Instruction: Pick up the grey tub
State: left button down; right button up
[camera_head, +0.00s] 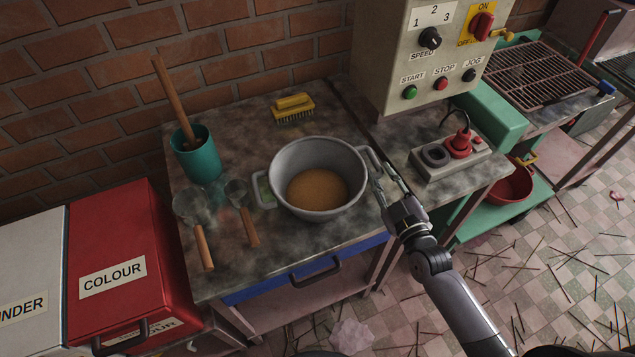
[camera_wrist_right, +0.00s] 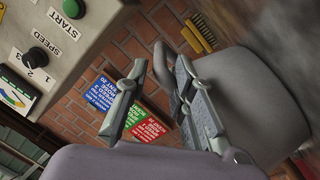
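The grey tub (camera_head: 290,165) stands upright on the worktop, with a handle on each side and brown powder inside. Its right handle (camera_head: 372,158) is beside my right gripper (camera_head: 385,178), whose fingers point away from me. In the right wrist view, the gripper's two fingers (camera_wrist_right: 158,100) are apart, with wall and signs showing through the gap. The tub's grey wall (camera_wrist_right: 255,95) fills the right side there, close to the right finger. I cannot tell whether the handle lies between the fingers. My left gripper is not in view.
A teal pot (camera_head: 197,155) with a wooden-handled tool, two scoops (camera_head: 245,215) and a yellow brush (camera_head: 293,106) share the worktop (camera_head: 285,245). The control box (camera_head: 400,65) rises behind my right gripper. A socket block (camera_head: 448,160) lies to its right. Red bin (camera_head: 125,235) stands left.

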aim_at(375, 159)
jog(key=shift+p+x, duration=0.4)
jog(key=shift+x, duration=2.35)
jog(key=shift+d+f, duration=0.15)
jog(key=shift+d, duration=0.05)
jog(key=shift+c, duration=0.4)
grip_shut()
